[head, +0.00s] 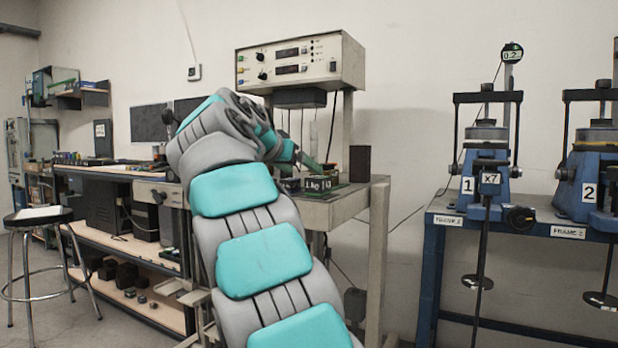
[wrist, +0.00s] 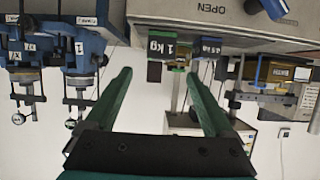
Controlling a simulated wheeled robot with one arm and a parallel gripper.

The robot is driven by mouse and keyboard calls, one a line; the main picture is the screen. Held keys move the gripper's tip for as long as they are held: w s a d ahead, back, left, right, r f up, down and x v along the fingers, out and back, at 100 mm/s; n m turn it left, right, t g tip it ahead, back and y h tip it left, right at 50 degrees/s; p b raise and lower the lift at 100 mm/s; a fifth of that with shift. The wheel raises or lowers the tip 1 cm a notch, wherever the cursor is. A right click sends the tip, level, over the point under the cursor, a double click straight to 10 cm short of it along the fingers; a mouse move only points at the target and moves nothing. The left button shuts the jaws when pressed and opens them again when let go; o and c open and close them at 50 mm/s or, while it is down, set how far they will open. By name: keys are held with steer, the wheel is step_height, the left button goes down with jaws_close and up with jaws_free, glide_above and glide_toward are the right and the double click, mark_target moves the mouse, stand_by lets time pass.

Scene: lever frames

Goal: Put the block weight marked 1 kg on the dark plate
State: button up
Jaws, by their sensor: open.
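The block weight marked 1 kg (wrist: 161,48) shows its black label in the wrist view, which is upside down. In the head view a small block with a white-lettered label (head: 318,184) sits on the bench top. My gripper (wrist: 157,76) is open and empty; its green fingers point toward the 1 kg block, apart from it. In the head view my gripper (head: 311,163) is just above the bench, partly hidden by my arm. Dark round plates hang on rods below frame 1 (head: 477,282) and frame 2 (head: 601,300); I cannot tell which is meant.
A block marked 0.5 kg (wrist: 210,46) is beside the 1 kg block. A tall dark block (head: 360,163) stands on the bench (head: 345,204). A control box (head: 300,62) is above. The blue stand (head: 430,255) carries both frames. Wall space between bench and stand is clear.

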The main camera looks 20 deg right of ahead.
steer(key=v, duration=0.3)
steer(key=s+f+n+g+y, duration=0.25)
steer(key=s+f, duration=0.55)
steer(key=f, duration=0.4)
steer(key=s+f+n+g+y, duration=0.25)
steer(key=s+f, duration=0.45)
steer(key=f, duration=0.5)
steer(key=s+a+f+n+g+y, duration=0.1)
steer(key=s+a+f+y, duration=0.1)
steer(key=s+a+f, duration=0.2)
steer(key=s+a+f+n+g+y, duration=0.2)
steer(key=s+a+f, duration=0.2)
steer(key=s+f, duration=0.7)
steer(key=s+a+f+n+g+y, duration=0.1)
steer(key=s+a+f, duration=0.3)
steer(key=s+f, duration=0.4)
steer(key=s+n+g, duration=0.1)
steer(key=s, duration=0.6)
steer(key=shift+y, duration=0.4)
